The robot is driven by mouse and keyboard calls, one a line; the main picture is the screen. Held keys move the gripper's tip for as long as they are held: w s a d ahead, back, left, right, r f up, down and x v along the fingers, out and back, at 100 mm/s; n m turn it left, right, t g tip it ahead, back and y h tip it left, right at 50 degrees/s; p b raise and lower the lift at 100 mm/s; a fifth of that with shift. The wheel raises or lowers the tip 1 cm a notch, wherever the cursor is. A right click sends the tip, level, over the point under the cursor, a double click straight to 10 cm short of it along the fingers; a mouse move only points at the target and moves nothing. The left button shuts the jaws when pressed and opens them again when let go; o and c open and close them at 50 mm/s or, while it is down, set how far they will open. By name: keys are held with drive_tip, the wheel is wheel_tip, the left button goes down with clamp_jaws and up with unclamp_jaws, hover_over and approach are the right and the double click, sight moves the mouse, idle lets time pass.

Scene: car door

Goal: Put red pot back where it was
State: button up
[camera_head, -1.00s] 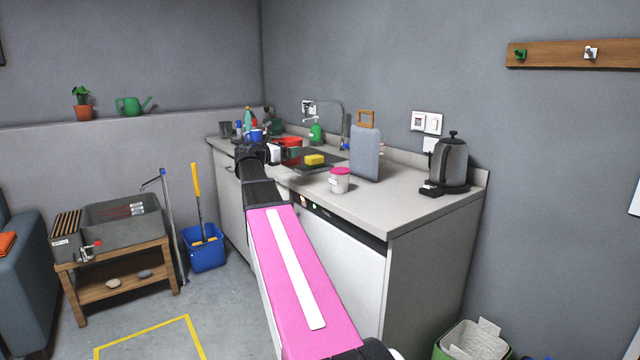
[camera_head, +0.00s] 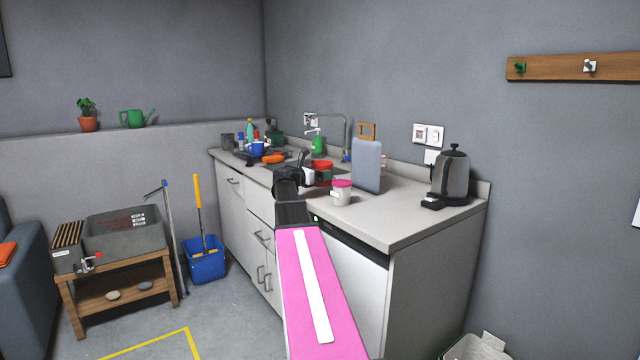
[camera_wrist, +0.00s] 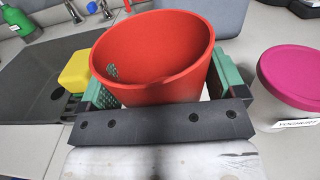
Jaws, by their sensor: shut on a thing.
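The red pot (camera_head: 322,167) is over the counter top, between my gripper (camera_head: 308,175) and the grey upright board. In the wrist view the red pot (camera_wrist: 150,62) fills the middle, slightly tilted, with its open top showing an empty-looking inside. My gripper (camera_wrist: 160,88) is shut on it, with a green pad at each side. Its base is hidden behind the gripper's dark bar, so I cannot tell whether it touches the counter.
A white tub with a pink lid (camera_head: 341,192) stands close to the right of the pot. The grey board (camera_head: 367,167) stands behind it, and the kettle (camera_head: 452,175) is at the right. A yellow sponge (camera_wrist: 74,72) lies left of the pot. Counter between tub and kettle is clear.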

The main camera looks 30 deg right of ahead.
drive_tip(key=shift+f, duration=1.9)
drive_tip(key=shift+f, duration=0.1)
drive_tip(key=o, duration=0.8)
